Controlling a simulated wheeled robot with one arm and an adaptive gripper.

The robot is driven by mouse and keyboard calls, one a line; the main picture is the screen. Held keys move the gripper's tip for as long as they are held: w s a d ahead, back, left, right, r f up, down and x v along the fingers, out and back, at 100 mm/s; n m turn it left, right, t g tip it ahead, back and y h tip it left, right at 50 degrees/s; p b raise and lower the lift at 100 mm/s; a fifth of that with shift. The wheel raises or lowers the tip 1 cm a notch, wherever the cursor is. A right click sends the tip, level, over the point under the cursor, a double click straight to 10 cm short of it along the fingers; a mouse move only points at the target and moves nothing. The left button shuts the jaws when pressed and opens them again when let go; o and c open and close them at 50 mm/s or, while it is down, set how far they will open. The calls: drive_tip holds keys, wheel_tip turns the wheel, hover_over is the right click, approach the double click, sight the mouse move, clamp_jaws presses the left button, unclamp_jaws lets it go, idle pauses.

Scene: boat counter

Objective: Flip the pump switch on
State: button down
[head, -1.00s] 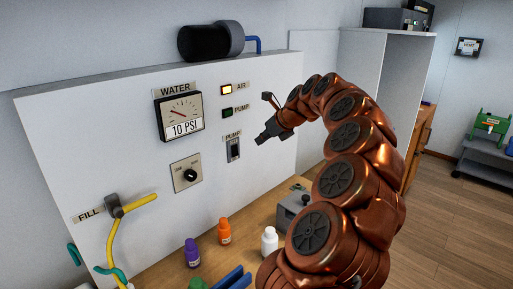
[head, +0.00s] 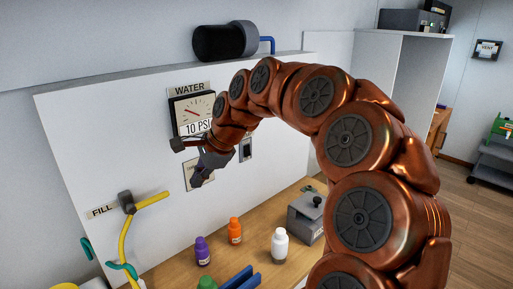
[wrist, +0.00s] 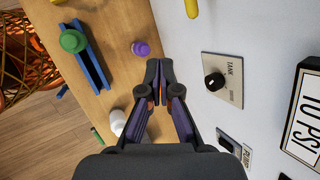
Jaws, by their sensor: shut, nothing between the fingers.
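The pump switch (head: 246,150) is on the white wall panel (head: 100,165). In the head view it shows just right of my wrist, and its label is hidden by my arm. In the wrist view the dark switch (wrist: 226,141) is at the lower right, partly cut off by my gripper body, beside its "PUMP" label (wrist: 247,156). My gripper (head: 197,181) is shut and empty. It points down in front of the panel, left of and below the switch, over the tank knob plate. The wrist view also shows the shut fingers (wrist: 159,67), apart from the switch.
The tank knob (wrist: 214,82) is right of my fingers in the wrist view. The water gauge (head: 190,112) reads 10 PSI above. Purple (head: 202,251), orange (head: 234,230) and white (head: 280,244) bottles stand on the wooden counter.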

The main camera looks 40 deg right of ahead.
drive_tip(key=s+a+f+n+g, duration=0.2)
drive_tip(key=s+a+f+n, duration=0.1)
drive_tip(key=s+a+n, duration=0.35)
drive_tip(key=s+a+f+n+g, duration=0.2)
drive_tip(key=s+a+f+n, duration=0.25)
drive_tip(key=s+a, duration=0.2)
drive_tip(key=s+f+n+g+h, duration=0.1)
drive_tip(key=s+f+n, duration=0.2)
drive_tip(key=s, duration=0.5)
drive_tip(key=s+f+n+g+h, duration=0.2)
drive_tip(key=s+n, duration=0.4)
drive_tip(key=s, duration=0.3)
drive_tip(key=shift+a+f, duration=0.35)
drive_tip(key=shift+f, duration=0.35)
